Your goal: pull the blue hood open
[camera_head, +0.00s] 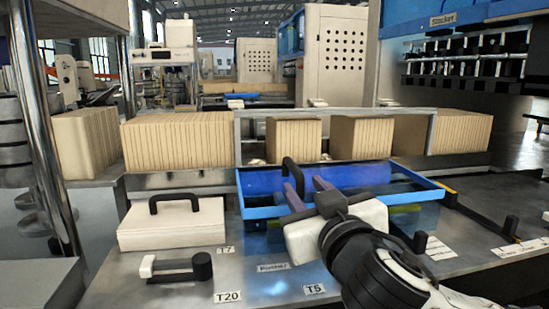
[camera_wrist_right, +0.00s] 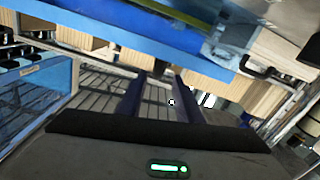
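The blue hood (camera_head: 340,176) is a blue-framed cover with clear, bluish panels in the middle of the machine top. Its black handle (camera_head: 289,168) stands at its left part. My right gripper (camera_head: 304,184) reaches over the hood from the lower right. Its two dark fingers are apart, and the left finger overlaps the lower handle. In the right wrist view, the blue frame (camera_wrist_right: 140,30) crosses the top, and a dark piece, apparently the handle (camera_wrist_right: 158,68), shows between the tips of the open fingers. I cannot tell whether they touch it. My left gripper is not in view.
A beige block (camera_head: 175,224) with a black handle sits left of the hood. A black-and-white lever (camera_head: 180,267) lies in front of it. Stacks of kraft sheets (camera_head: 178,143) stand behind. A metal post (camera_head: 45,130) rises at the left.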

